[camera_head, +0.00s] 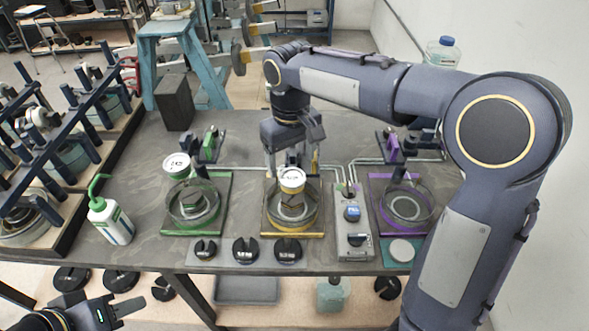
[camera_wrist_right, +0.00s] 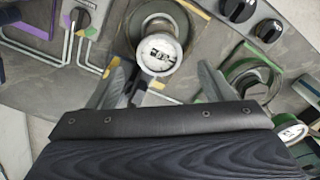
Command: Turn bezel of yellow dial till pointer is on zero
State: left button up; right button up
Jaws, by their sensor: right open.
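The yellow dial (camera_head: 292,180) is a white-faced gauge above the middle station, which has a yellow-edged base and a clear round dish. In the right wrist view, the dial (camera_wrist_right: 158,55) shows a white face with dark marks. Its pointer and zero are too small to read. My right gripper (camera_head: 290,162) is open above and behind the dial, pointing down. In the wrist view, its fingers (camera_wrist_right: 160,82) stand apart on either side below the dial's face, and I see no clear contact. My left gripper (camera_head: 120,307) is low at the bottom left, away from the table and holding nothing visible.
A green station with a similar dial (camera_head: 177,164) stands left, a purple station (camera_head: 404,205) right. Black knobs (camera_head: 246,250) line the front edge. A white bottle (camera_head: 110,222) stands left.

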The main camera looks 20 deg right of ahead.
aim_at(292, 177)
jog(key=shift+f, duration=2.05)
jog(key=c, duration=1)
jog(key=m, duration=0.3)
jog(key=shift+m+p, duration=0.3)
jog(key=o, duration=1)
jog(key=shift+r, duration=0.15)
notch_tip(292, 177, up, 8)
jog(key=shift+f, duration=0.2)
